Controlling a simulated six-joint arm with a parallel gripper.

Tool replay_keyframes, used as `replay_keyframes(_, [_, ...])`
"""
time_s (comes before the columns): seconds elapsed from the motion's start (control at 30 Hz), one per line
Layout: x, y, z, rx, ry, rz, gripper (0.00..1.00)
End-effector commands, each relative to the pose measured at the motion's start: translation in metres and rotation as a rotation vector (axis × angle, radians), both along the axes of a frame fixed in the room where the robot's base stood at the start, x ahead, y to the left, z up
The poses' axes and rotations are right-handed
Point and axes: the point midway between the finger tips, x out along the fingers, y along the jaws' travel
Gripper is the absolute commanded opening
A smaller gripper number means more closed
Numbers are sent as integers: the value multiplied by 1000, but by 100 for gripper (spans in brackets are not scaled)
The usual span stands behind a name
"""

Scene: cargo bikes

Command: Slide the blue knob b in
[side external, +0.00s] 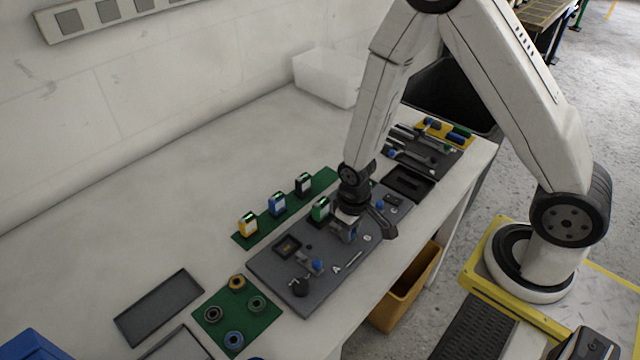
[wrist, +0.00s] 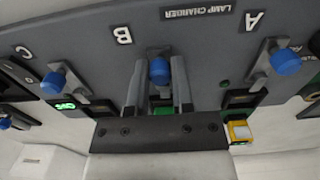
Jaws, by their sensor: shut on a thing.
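The grey lamp charger panel (side external: 270,272) lies on the bench and also shows in the wrist view (wrist: 205,60), upside down, with letters A, B and C. Blue knob b (wrist: 159,70) stands by the letter B. My gripper (wrist: 158,66) has one finger on each side of this knob and is shut on it. Something green (wrist: 163,110) shows between the fingers, partly hidden. In the side view my gripper (side external: 346,232) is down at the panel and hides knob b. Blue knob a (wrist: 286,61) and blue knob c (wrist: 53,83) stand to either side.
A green mat (side external: 262,234) behind the panel carries several small coloured packs. A second green mat (side external: 212,318) holds several rings. A grey tray (side external: 160,305) lies at the left. A clear bin (side external: 328,76) stands at the back. The bench behind the mats is free.

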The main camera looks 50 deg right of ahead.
Motion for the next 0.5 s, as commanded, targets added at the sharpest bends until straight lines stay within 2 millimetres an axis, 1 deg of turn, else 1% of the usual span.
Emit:
replay_keyframes(0.17, [3,0,0,0,-1,0,0])
replay_keyframes(0.5, [17,0,0,0,-2,0,0])
